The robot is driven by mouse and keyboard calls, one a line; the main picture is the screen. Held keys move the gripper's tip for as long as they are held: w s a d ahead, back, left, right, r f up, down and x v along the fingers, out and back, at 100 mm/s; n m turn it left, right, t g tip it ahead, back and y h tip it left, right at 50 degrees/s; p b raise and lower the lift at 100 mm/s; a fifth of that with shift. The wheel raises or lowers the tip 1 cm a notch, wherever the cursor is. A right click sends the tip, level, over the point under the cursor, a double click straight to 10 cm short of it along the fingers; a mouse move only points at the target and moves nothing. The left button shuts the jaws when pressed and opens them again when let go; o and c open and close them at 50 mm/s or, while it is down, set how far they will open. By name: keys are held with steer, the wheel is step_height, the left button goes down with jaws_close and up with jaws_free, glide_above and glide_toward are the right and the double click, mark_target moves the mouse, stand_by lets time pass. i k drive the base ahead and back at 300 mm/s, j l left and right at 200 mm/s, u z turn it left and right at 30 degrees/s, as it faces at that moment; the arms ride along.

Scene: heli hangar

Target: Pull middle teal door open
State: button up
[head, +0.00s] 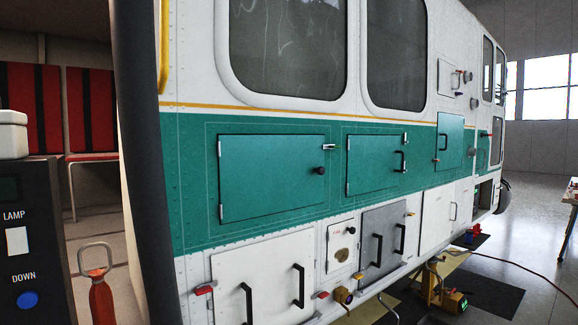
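The middle teal door (372,165) is a rectangular panel in the teal band of the white helicopter side. It looks shut and flush. A black handle (402,162) sits near its right edge, and hinges show at its left edge. A larger teal door (262,178) with a round black knob (319,171) is to its left. A smaller teal door (450,140) with a dark handle is to its right. Both neighbours also look shut. My gripper is not in this view.
White and grey panels with black handles lie below, including a white door (262,262) and a grey door (382,222). A dark control box (35,255) and a red cylinder (102,300) stand at the left. Yellow equipment (448,298) and a red hose lie on the floor at right.

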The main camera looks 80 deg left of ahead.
mark_target(373, 161)
steer(key=u, duration=1.85)
steer(key=i+l+u, duration=0.15)
steer(key=i+l, duration=0.2)
steer(key=i, duration=0.4)
steer(key=i+l, duration=0.2)
steer(key=i, duration=0.35)
steer(key=i+l, duration=0.15)
steer(key=i, duration=0.45)
steer(key=i+l, duration=0.2)
steer(key=i, duration=0.35)
steer(key=i+l+z, duration=0.1)
steer(key=i, duration=0.5)
steer(key=l, duration=0.1)
